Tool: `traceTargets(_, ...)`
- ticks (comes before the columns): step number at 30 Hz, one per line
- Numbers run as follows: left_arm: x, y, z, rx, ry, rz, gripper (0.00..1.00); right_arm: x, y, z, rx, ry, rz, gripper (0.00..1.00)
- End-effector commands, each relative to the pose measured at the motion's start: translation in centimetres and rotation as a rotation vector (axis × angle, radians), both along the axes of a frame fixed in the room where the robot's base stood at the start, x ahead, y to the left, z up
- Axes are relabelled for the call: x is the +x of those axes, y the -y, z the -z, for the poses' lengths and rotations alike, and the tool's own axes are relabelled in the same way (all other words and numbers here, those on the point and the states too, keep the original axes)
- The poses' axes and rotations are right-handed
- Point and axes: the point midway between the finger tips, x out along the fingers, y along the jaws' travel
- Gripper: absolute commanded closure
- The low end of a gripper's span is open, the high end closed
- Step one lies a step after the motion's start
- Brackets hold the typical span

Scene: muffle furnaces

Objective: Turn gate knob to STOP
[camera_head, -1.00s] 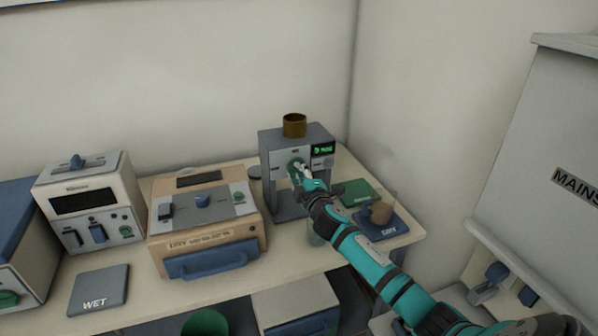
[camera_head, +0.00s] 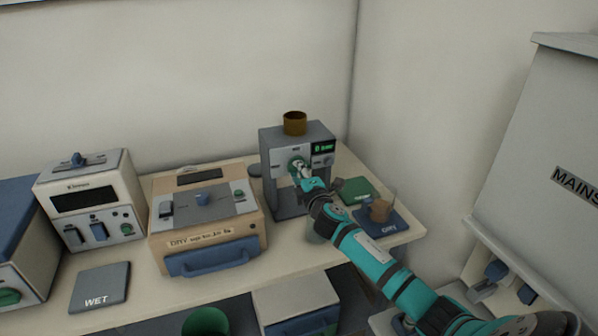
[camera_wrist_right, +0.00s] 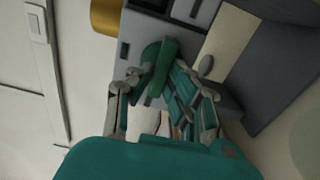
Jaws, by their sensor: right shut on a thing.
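The gate knob (camera_head: 297,163) is a green knob on the front panel of the grey machine (camera_head: 272,148) with a brass-coloured cup on top. A small lit display (camera_head: 323,148) with green text sits to the right of the knob; its text is too small to read. My right gripper (camera_head: 301,172) is at the knob. In the right wrist view the green knob (camera_wrist_right: 162,65) shows as a long bar, with the fingers of my right gripper (camera_wrist_right: 160,88) on either side of it, shut on it. The knob's marks are not readable. My left gripper is not in view.
A tan box (camera_head: 257,222) labelled DRY stands left of the machine. A grey WET mat (camera_head: 98,287) lies front left.

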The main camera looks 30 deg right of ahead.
Motion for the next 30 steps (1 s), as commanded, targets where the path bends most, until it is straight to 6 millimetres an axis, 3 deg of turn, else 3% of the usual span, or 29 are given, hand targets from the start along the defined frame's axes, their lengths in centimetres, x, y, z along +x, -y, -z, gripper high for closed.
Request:
traceTargets(1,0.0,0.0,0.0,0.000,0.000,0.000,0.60,0.0,0.0,0.2,-0.003,-0.004,0.000,1.00)
traceTargets(2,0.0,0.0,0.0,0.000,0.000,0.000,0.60,0.0,0.0,0.2,-0.003,-0.004,0.000,0.81)
traceTargets(6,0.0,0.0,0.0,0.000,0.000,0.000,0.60,0.0,0.0,0.1,-0.002,-0.003,0.000,0.63)
traceTargets(17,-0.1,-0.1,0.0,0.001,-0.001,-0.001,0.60,-0.6,-0.2,0.1,-0.001,-0.001,-0.001,0.62)
traceTargets(20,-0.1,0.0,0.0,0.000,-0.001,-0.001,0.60,-1.9,-0.4,0.2,-0.001,-0.003,-0.001,0.62)
traceTargets(30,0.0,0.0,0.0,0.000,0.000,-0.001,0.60,-8.8,-2.1,0.2,-0.001,-0.003,-0.002,0.62)
